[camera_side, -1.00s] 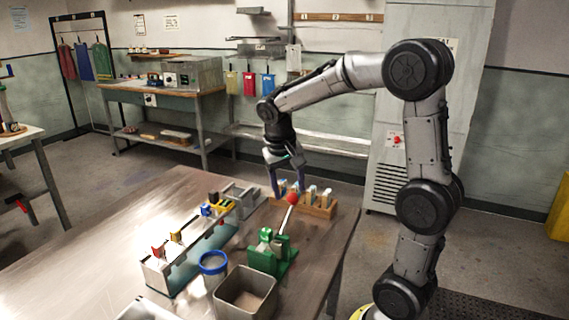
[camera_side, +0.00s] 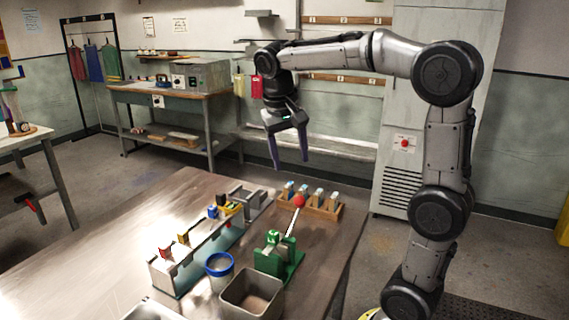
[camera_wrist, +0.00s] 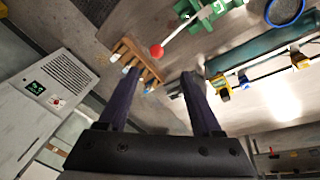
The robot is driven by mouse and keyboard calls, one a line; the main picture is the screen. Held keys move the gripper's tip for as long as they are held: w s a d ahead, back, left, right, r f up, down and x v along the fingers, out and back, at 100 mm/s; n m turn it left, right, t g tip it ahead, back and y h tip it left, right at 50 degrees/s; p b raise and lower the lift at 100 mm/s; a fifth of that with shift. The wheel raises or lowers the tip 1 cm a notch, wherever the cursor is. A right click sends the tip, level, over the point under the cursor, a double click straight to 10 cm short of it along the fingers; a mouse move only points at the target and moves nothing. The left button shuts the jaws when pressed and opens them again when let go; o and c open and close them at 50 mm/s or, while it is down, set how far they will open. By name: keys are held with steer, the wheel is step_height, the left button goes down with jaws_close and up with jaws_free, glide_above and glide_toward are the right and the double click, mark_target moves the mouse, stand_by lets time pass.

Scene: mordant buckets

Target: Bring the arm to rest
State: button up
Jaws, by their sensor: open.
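My gripper (camera_side: 289,163) is open and empty, raised in the air above the far end of the metal table (camera_side: 90,255). Its two dark purple fingers point down and stand apart. In the wrist view the gripper (camera_wrist: 155,82) shows the same gap, with nothing between the fingers. Below and to the right of it in the side view is a wooden rack (camera_side: 322,208) holding several small pale and blue-topped pieces. A green stand (camera_side: 283,262) with a red-knobbed lever (camera_side: 299,201) is nearer the camera; the lever slants up.
A long rail unit (camera_side: 190,262) with red, yellow and blue clips stands at the left. A blue-rimmed cup (camera_side: 219,271) and a square grey bin (camera_side: 250,296) are in front. A grey cabinet (camera_side: 425,120) with a red button stands behind the arm. The air around the gripper is clear.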

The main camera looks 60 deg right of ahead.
steer(key=s+a+r+n+t, duration=0.2)
steer(key=s+a+t, duration=0.1)
steer(key=s+a, duration=0.4)
steer(key=s+a+f+n+t+y, duration=0.2)
steer(key=s+a+f+n, duration=0.4)
steer(key=f, duration=0.3)
steer(key=shift+s+a+f+n+t+y, duration=0.4)
steer(key=shift+n+y, duration=0.1)
steer(key=shift+y, duration=0.1)
